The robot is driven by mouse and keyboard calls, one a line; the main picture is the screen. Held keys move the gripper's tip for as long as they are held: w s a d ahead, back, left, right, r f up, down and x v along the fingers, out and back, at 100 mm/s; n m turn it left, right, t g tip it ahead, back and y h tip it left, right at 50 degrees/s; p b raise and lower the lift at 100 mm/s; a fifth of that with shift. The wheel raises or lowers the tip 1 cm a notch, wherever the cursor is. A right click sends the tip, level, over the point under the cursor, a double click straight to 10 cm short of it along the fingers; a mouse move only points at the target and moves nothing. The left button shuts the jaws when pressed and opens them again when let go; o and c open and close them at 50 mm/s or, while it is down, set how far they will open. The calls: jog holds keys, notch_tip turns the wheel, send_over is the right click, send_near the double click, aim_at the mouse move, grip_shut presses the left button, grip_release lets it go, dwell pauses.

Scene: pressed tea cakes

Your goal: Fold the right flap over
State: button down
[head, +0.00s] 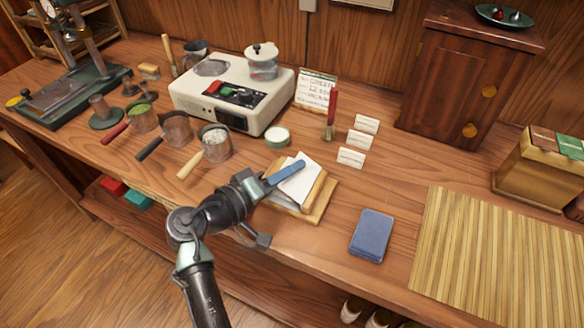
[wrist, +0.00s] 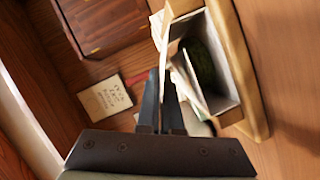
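A sheet of white wrapping paper (head: 301,184) stands up out of a small wooden form on a wooden board (head: 322,212). In the wrist view, the paper flap (wrist: 164,45) rises on edge between my two dark blue fingers, which are close together on it. My gripper (head: 288,172) reaches in from the left in the head view. Beside the flap, the wrist view shows the paper-lined inside with a dark green tea cake (wrist: 202,62) in it. The cake is hidden in the head view. I cannot tell from the pictures which side flap this is.
A blue folded cloth (head: 371,235) lies right of the board, and a slatted bamboo mat (head: 480,245) beyond it. A small round jar (head: 277,136), a red-handled brush (head: 331,112) and white cards (head: 351,157) stand behind. Handled cups (head: 215,145) stand to the left.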

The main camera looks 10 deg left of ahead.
jog(key=c, duration=1.1)
grip_release()
